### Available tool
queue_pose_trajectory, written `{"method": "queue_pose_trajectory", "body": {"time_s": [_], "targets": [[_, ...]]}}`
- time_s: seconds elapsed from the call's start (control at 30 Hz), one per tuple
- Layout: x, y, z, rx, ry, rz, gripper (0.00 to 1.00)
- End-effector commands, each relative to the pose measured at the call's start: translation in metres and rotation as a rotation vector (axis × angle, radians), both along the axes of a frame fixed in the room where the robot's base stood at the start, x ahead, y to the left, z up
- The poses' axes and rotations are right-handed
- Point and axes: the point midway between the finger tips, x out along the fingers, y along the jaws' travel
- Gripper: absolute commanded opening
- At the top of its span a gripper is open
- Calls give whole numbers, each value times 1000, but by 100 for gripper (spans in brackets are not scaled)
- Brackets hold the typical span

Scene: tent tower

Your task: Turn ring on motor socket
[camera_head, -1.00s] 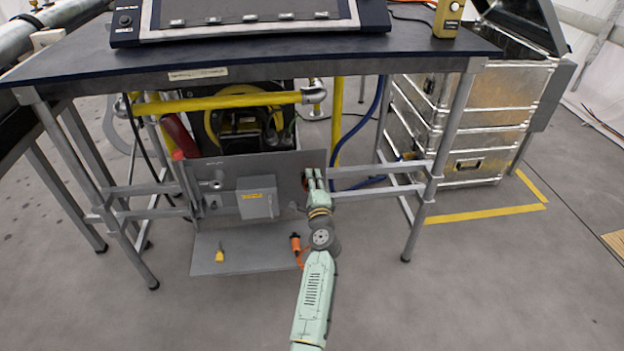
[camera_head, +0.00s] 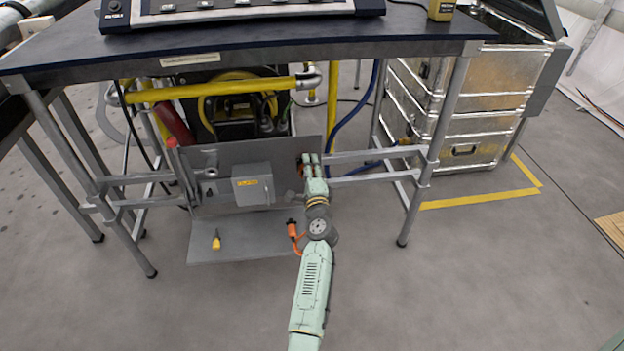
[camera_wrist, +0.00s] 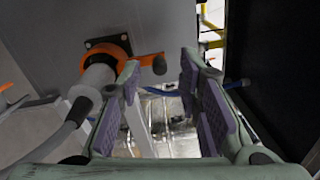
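The motor socket (camera_wrist: 103,48) is on a grey panel at the upper left of the wrist view. In the head view my gripper (camera_head: 308,160) is at the panel's right side and hides most of the socket.
The grey panel (camera_head: 225,162) stands under a dark table (camera_head: 330,38), with a grey box (camera_head: 252,184) on it. A yellow plug (camera_head: 216,241) and an orange connector (camera_head: 292,230) are at the low plate (camera_head: 255,248). Table legs (camera_head: 432,150) stand at the right.

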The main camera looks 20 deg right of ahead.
Motion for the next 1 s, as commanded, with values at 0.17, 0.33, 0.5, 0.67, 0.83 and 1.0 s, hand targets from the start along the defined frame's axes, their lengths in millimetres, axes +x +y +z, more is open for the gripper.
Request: {"method": "queue_pose_trajectory", "body": {"time_s": [0.17,0.33,0.5,0.67,0.83,1.0], "targets": [[-36,11,-4,-2,4,0,32],[-70,21,-5,-1,4,-1,32],[-94,27,-5,-2,2,-1,32],[-103,29,-4,-1,0,-1,32],[-104,30,-4,-1,-1,-1,32],[-103,30,-4,-1,0,-1,32]]}}
